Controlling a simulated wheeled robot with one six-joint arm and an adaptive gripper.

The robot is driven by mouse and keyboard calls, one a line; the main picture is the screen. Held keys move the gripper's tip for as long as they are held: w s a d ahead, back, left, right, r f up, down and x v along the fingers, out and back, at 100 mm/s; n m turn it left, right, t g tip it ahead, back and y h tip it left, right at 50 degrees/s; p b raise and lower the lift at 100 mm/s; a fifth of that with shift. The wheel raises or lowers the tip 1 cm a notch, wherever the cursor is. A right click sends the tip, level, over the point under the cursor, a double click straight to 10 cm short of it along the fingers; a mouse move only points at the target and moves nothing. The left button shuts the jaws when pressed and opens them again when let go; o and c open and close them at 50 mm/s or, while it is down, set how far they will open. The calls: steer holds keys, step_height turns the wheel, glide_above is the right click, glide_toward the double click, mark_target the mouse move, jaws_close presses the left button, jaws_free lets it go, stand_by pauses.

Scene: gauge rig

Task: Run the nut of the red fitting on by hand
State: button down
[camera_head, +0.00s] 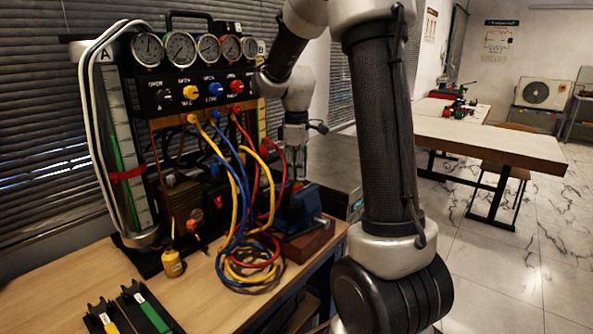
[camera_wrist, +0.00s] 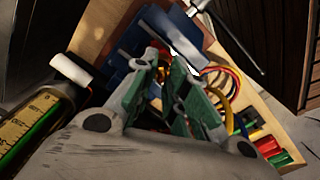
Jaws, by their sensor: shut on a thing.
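My gripper (camera_head: 296,168) points down over a blue vise (camera_head: 300,207). In the wrist view its two green-padded fingers (camera_wrist: 170,82) are close together beside the blue vise (camera_wrist: 150,45). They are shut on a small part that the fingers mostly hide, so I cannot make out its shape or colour. A red hose (camera_head: 283,185) curves close to my gripper. Its upper end (camera_head: 236,108) is below the red knob (camera_head: 237,86) on the black manifold. I cannot clearly make out the red fitting's nut or its threads in either view.
Yellow, blue and red hoses (camera_head: 250,270) lie looped on the wooden bench (camera_head: 215,308), left of the vise. The gauge panel (camera_head: 200,75) stands behind them.

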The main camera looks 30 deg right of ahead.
steer(key=shift+m, duration=0.4)
steer(key=m, duration=2.1)
steer(key=shift+m, duration=0.3)
stand_by(0.5)
steer(key=c, duration=1.4)
jaws_free()
